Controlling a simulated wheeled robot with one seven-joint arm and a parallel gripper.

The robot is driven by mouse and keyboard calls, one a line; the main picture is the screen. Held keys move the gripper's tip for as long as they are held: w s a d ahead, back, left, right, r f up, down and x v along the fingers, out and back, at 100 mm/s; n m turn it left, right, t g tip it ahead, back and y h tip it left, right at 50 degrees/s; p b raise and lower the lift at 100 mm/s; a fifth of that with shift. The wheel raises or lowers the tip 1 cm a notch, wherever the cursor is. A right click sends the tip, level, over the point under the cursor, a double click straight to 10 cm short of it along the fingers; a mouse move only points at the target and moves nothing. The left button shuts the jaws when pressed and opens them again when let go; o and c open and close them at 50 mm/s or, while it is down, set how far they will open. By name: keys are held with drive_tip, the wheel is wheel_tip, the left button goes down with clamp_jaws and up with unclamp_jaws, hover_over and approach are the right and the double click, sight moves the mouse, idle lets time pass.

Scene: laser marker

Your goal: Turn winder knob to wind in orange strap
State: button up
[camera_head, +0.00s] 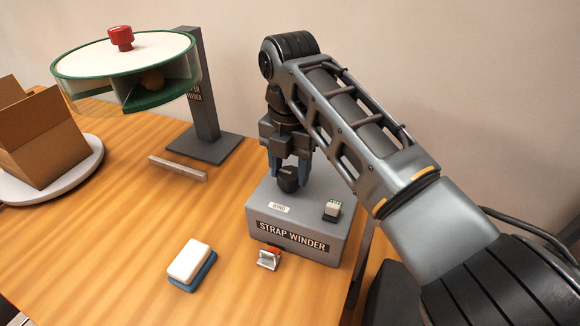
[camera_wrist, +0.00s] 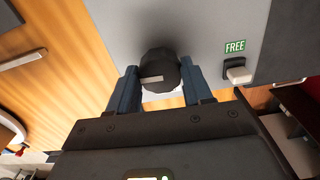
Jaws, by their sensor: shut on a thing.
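The strap winder (camera_head: 297,230) is a grey box with a "STRAP WINDER" label, standing near the right end of the wooden table. Its black winder knob (camera_head: 289,184) is on top, beside a "WIND" label. My gripper (camera_head: 289,172) points straight down over the box and is shut on the knob. In the wrist view the knob (camera_wrist: 158,72) sits between the two blue-grey fingers (camera_wrist: 160,85), with a pale mark on its face. A small piece of orange strap (camera_head: 274,250) shows at the front of the box, by a metal clip (camera_head: 267,261).
A switch (camera_head: 332,209) with a green "FREE" label (camera_wrist: 235,47) sits on the box top. A white and blue block (camera_head: 189,262) lies to the left. Behind are a round feeder with a red knob (camera_head: 121,38), a cardboard box (camera_head: 42,138) and a small bar (camera_head: 178,168).

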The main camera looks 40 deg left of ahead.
sight(290, 173)
drive_tip(key=o, duration=1)
drive_tip(key=shift+o, duration=0.2)
drive_tip(key=shift+r, duration=0.1)
wheel_tip(290, 173, up, 8)
drive_tip(key=shift+f+b, duration=0.15)
drive_tip(key=shift+b, duration=0.6)
